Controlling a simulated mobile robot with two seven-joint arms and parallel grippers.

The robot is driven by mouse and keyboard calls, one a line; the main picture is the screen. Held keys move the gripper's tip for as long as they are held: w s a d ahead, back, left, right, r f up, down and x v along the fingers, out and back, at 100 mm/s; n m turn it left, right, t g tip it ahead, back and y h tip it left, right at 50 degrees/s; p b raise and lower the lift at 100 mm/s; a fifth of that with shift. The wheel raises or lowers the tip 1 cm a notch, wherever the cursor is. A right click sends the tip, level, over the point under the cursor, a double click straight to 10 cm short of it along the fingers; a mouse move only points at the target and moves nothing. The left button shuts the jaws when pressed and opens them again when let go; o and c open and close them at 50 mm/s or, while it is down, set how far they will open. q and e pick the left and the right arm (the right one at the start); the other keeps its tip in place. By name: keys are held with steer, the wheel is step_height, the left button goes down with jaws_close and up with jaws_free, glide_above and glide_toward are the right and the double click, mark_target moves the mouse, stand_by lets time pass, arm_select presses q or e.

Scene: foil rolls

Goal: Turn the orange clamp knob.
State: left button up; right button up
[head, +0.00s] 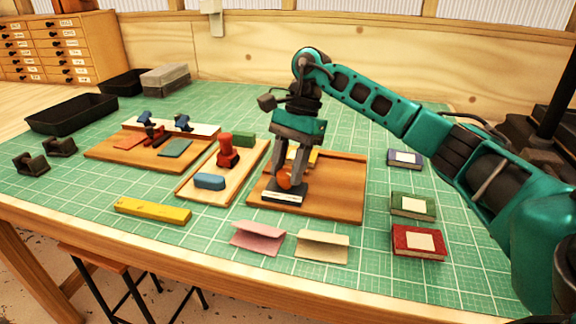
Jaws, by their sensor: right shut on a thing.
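The orange clamp knob (285,179) sits low on a wooden board (335,199), at the right of the row of boards on the green mat. My right gripper (289,177) comes down from above and is shut on the knob, with its fingers on either side of it. The fingers hide part of the knob. A dark and white block (284,194) lies just below the knob at the board's front. My left gripper is out of view.
A tray with a red stamp (228,151) and a blue block (209,181) lies left of the board. Folded cards (258,236) lie in front, and small books (417,242) to the right. A yellow bar (153,209) lies front left.

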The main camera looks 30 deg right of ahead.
steer(key=o, duration=1.1)
steer(key=shift+c, duration=0.2)
steer(key=p+v, duration=0.2)
steer(key=v, duration=1.1)
steer(key=shift+a+f, duration=0.1)
